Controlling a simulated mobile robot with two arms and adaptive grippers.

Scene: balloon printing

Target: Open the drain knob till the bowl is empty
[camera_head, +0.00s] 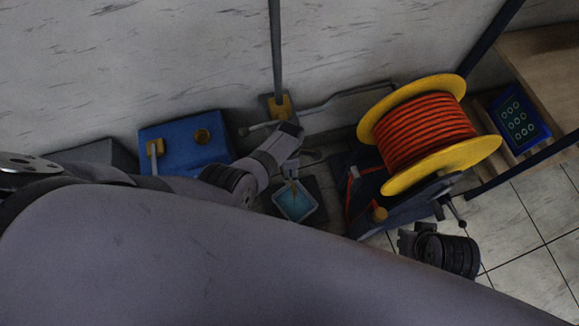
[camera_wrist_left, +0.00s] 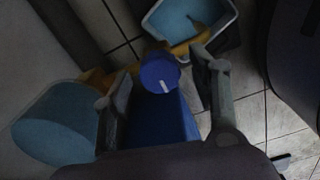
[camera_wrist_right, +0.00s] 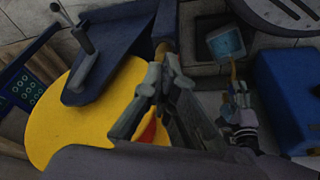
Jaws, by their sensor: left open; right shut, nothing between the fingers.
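The bowl (camera_head: 295,203) is a square tray with a pale rim and a light blue inside, on the floor near the middle; whether the blue is liquid I cannot tell. It also shows at the top of the left wrist view (camera_wrist_left: 187,14). A yellow spout (camera_wrist_left: 190,46) reaches over it. The drain knob (camera_wrist_left: 160,73) is a round blue knob with a white mark. My left gripper (camera_head: 300,158) is open, its fingers on either side of the knob in the left wrist view; contact is unclear. My right gripper (camera_head: 407,241) is shut and empty near the reel.
A yellow reel of orange hose (camera_head: 423,130) on a dark blue stand is right of the bowl. A blue box (camera_head: 187,140) stands left, by the wall. A blue panel with round buttons (camera_head: 518,119) is at the right. Tiled floor is clear at lower right.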

